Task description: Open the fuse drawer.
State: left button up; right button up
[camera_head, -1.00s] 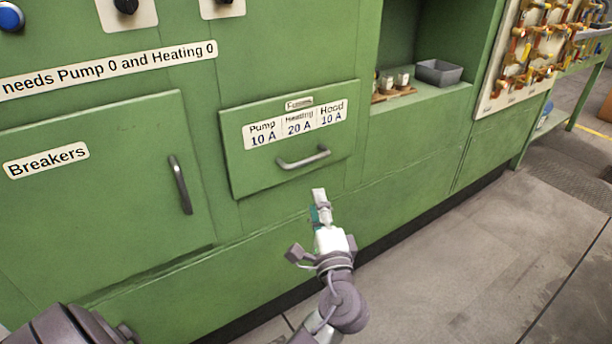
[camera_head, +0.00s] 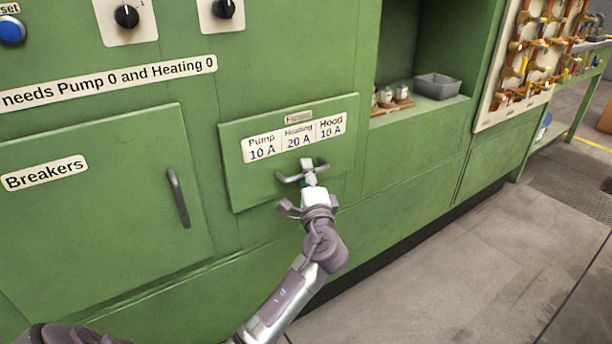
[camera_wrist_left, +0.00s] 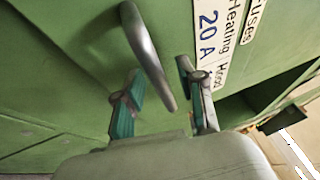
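The fuse drawer (camera_head: 240,182) is a green front panel in the cabinet, labelled Pump, Heating and Hood, and it looks shut. Its grey bar handle (camera_head: 287,178) sits below the label and is partly hidden by my gripper. My left gripper (camera_head: 308,168) is at the handle's middle. In the left wrist view the handle (camera_wrist_left: 148,50) runs between the two fingers of the left gripper (camera_wrist_left: 164,98). The fingers stand apart with gaps to the bar, so the gripper is open around it. My right gripper is not seen.
Left of the drawer is a closed Breakers door (camera_head: 95,210) with its own handle (camera_head: 178,198). Right of it, an alcove shelf holds a grey bin (camera_head: 437,86) and small fuses on a wooden holder (camera_head: 392,104). Open floor (camera_head: 450,270) lies at the right.

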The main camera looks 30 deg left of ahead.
pick_arm(q)
grip_shut()
dwell(0.4)
